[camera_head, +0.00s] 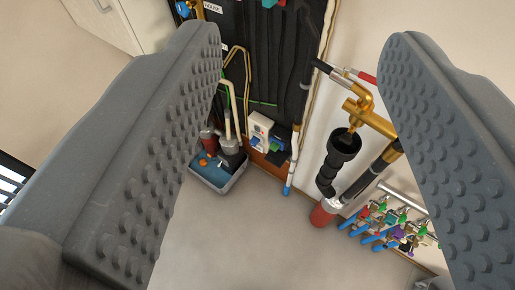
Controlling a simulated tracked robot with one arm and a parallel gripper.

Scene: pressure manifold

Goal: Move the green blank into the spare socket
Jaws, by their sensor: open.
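My gripper (302,50) is open, its two grey studded fingers wide apart at the left and right, with nothing held between them. Low on the wall at the right is a manifold (402,197) with a silvery pipe, blue stubs and small coloured fittings. Some of these fittings are green (390,217), but they are too small for me to tell whether one is the green blank. I cannot make out which opening is the spare socket. The right finger is close to the manifold in the picture and may hide part of it.
A brass tap (364,110) with a black corrugated hose (335,160) is on the wall, above a red cylinder (322,214). A grey tray (236,183) with several items stands left of centre. A dark panel (270,60) with pipes is behind. The grey floor (270,245) in front is clear.

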